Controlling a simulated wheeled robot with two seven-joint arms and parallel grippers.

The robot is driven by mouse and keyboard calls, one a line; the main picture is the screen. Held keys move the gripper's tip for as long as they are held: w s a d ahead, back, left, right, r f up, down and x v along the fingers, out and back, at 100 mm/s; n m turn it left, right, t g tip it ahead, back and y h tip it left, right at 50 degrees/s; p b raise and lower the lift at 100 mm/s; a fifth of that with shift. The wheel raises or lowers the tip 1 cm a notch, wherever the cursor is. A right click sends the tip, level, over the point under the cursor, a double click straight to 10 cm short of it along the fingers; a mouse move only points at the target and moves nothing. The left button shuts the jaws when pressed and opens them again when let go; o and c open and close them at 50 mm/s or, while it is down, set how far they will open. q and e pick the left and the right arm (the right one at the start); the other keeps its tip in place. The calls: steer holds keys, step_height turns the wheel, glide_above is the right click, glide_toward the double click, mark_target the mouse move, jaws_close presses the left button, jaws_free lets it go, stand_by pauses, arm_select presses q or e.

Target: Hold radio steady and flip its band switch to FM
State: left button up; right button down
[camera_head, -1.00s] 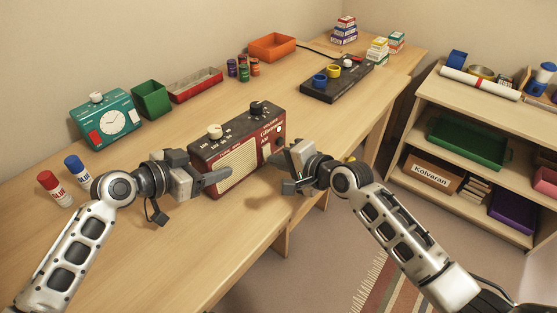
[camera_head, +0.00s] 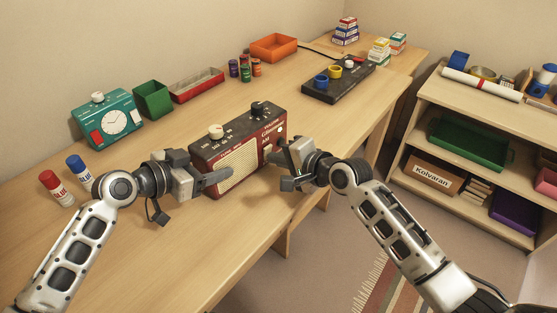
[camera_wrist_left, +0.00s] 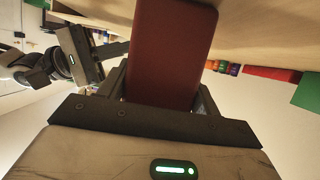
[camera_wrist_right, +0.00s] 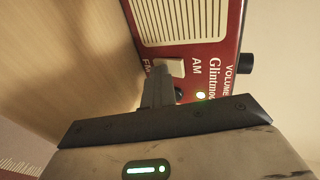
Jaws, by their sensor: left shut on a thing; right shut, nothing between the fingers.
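The red radio (camera_head: 225,178) stands upright on the desk, its cream grille facing me. My left gripper (camera_head: 212,176) is shut on the radio's left end; the radio's red side (camera_wrist_left: 172,45) fills the space between its fingers in the left wrist view. My right gripper (camera_head: 274,156) is shut and empty at the radio's front right. In the right wrist view its fingertips (camera_wrist_right: 157,82) are at the cream band switch (camera_wrist_right: 174,67), on the FM-label side, and partly cover that label. The AM label is clear. I cannot tell whether they touch the switch or its exact setting.
Two glue bottles (camera_head: 56,188) are at left. A black panel (camera_head: 338,83) lies at back right. The desk in front of the radio is clear.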

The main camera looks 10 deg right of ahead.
steer(key=shift+r, duration=0.45)
steer(key=shift+s+d, duration=0.3)
steer(key=shift+s, duration=0.05)
steer(key=v, duration=1.3)
steer(key=shift+f, duration=0.35)
steer(key=shift+s, duration=0.1)
steer(key=shift+s+d+f, duration=0.2)
steer(key=shift+f, duration=0.55)
